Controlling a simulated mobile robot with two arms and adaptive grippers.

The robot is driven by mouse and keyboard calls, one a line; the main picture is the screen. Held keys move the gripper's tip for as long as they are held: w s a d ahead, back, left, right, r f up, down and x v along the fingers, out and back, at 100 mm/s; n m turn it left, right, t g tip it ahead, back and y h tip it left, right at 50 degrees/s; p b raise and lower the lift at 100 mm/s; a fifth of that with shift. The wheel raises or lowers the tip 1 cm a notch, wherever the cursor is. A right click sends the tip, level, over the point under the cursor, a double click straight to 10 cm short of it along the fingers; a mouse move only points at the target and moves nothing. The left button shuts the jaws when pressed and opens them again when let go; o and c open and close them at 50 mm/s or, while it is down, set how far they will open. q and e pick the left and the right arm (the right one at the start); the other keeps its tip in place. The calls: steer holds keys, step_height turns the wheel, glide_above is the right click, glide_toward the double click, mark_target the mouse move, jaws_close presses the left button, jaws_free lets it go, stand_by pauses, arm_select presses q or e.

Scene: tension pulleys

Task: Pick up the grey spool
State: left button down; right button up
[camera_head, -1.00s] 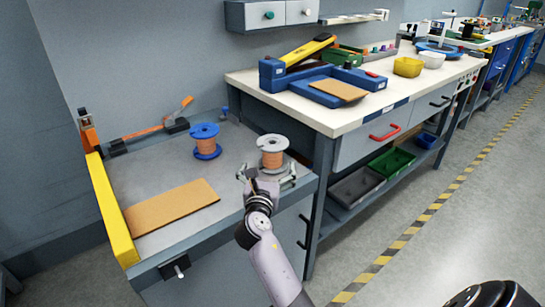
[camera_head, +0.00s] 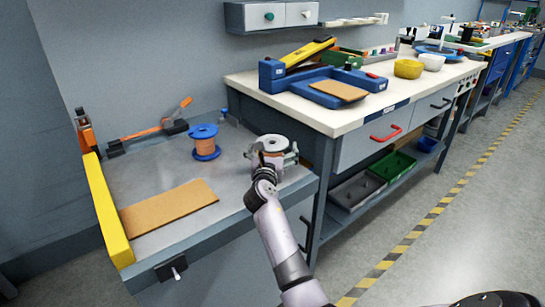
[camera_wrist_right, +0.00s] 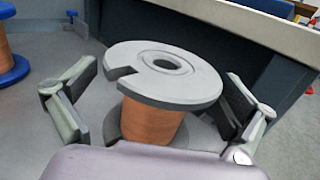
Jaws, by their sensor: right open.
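The grey spool (camera_head: 272,143) stands upright on the grey bench near its right edge, with copper-coloured winding between its flanges. In the right wrist view the grey spool (camera_wrist_right: 165,72) fills the middle. My right gripper (camera_head: 272,155) is open, with one finger on each side of the spool. In the right wrist view the fingers of my right gripper (camera_wrist_right: 160,105) stand left and right of the winding, and a gap shows on the left side. The lower flange is partly hidden by the gripper. My left gripper is not in view.
A blue spool (camera_head: 205,143) stands to the left on the same bench. A brown board (camera_head: 168,206) lies at the front, beside a yellow bar (camera_head: 108,212). A higher white-topped workbench (camera_head: 335,118) adjoins at the right.

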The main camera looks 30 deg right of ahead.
steer(key=c, duration=2.2)
steer(key=shift+r, duration=0.1)
